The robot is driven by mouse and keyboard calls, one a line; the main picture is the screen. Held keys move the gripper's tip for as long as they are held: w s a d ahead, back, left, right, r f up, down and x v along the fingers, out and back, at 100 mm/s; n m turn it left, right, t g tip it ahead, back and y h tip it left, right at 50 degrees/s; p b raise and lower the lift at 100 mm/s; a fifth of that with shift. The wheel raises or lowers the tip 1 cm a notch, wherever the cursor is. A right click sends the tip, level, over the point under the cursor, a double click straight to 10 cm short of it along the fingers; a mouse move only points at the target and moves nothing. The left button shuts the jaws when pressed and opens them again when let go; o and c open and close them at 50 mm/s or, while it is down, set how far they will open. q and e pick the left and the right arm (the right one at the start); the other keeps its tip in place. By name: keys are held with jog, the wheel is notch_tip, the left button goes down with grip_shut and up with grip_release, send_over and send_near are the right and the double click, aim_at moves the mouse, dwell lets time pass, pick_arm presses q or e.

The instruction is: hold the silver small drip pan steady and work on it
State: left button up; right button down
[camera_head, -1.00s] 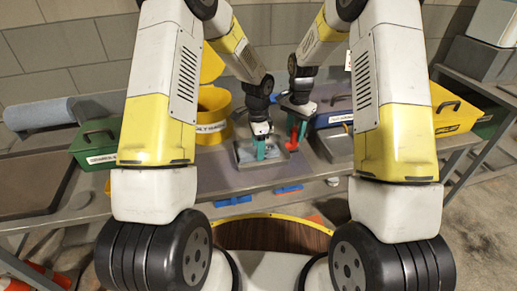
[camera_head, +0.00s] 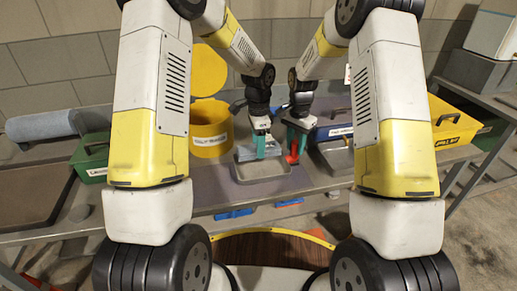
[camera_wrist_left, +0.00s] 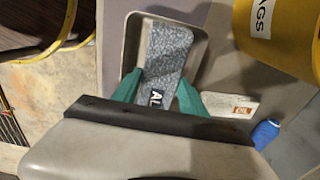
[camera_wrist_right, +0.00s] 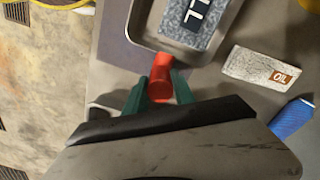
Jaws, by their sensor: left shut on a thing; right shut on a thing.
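The silver small drip pan (camera_head: 262,181) sits on the bench between my arms. It also shows in the left wrist view (camera_wrist_left: 130,47) and in the right wrist view (camera_wrist_right: 171,48). My left gripper (camera_head: 260,148) is shut on a grey speckled block (camera_wrist_left: 168,50) with a dark, partly hidden label, over the pan. The block also shows in the right wrist view (camera_wrist_right: 188,25). My right gripper (camera_head: 296,146) is shut on a red piece (camera_wrist_right: 160,77) at the pan's right edge. I cannot tell whether the red piece grips the pan or only touches it.
A yellow bucket (camera_head: 209,140) with a raised lid stands left of the pan. A green box (camera_head: 93,160) lies further left, a yellow box (camera_head: 453,122) far right. A white packet marked OIL (camera_wrist_right: 258,77) and a blue roll (camera_wrist_right: 292,118) lie near the pan.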

dwell(0.3)
jog(key=c, duration=1)
grip_release()
jog(key=shift+o, duration=0.2)
